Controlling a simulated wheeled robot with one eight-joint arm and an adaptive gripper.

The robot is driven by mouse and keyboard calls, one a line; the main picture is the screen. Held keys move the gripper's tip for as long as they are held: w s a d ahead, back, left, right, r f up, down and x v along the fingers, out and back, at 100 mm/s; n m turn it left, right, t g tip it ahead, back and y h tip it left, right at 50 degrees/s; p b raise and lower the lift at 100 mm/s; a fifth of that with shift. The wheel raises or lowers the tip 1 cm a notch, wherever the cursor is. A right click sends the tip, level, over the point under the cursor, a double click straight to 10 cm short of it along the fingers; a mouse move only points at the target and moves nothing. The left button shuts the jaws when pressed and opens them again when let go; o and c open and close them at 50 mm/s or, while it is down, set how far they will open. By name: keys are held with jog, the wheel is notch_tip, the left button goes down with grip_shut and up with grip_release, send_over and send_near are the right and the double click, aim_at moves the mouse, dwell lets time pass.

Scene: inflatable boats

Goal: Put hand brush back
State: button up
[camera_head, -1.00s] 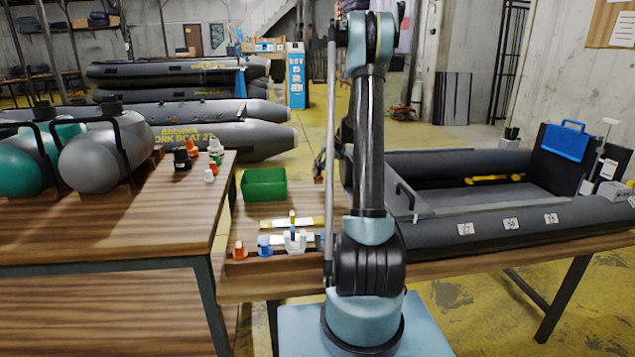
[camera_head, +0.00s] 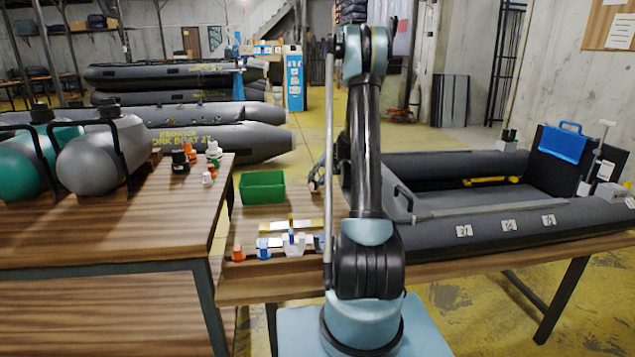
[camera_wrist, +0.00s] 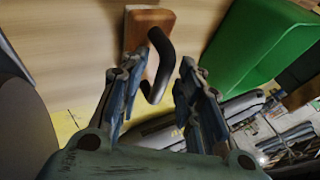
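A brown wooden block with a black curved handle (camera_wrist: 160,60), which looks like the hand brush, lies on the light wooden table in the wrist view. Its bristles cannot be made out. My gripper (camera_wrist: 152,72) is open, with its two fingers apart on either side of the black handle. The handle shows between them, and I cannot tell whether either finger touches it. In the head view my gripper (camera_head: 317,180) is small and partly hidden behind my arm, low over the table to the right of the green bin (camera_head: 263,187).
The green bin's wall (camera_wrist: 245,50) is close on the right in the wrist view. Small bottles and a yellow strip (camera_head: 290,225) sit at the table's front left. A grey inflatable boat (camera_head: 520,222) fills the right table. Several cans stand on the left table (camera_head: 110,225).

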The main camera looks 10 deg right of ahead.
jog(key=shift+d, duration=0.1)
jog(key=v, duration=1.1)
jog(key=s+a+r+h, duration=0.1)
jog(key=s+a+r, duration=0.15)
jog(key=s, duration=0.35)
jog(key=s+a+r, duration=0.2)
jog(key=s+r, duration=0.2)
jog(key=s, duration=0.3)
jog(key=s+a+r+g+h, duration=0.1)
jog(key=s+a+h, duration=0.15)
jog(key=s, duration=1.25)
jog(key=s+f, duration=0.3)
jog(key=s, duration=0.5)
jog(key=s+f+h, duration=0.1)
jog(key=s+f, duration=0.2)
jog(key=s, duration=0.4)
jog(key=s+d+f+n+h, duration=0.1)
jog(key=s+f, duration=0.3)
jog(key=s, duration=0.4)
jog(key=shift+s+g, duration=0.35)
jog(key=shift+g, duration=0.05)
jog(key=shift+h, duration=0.25)
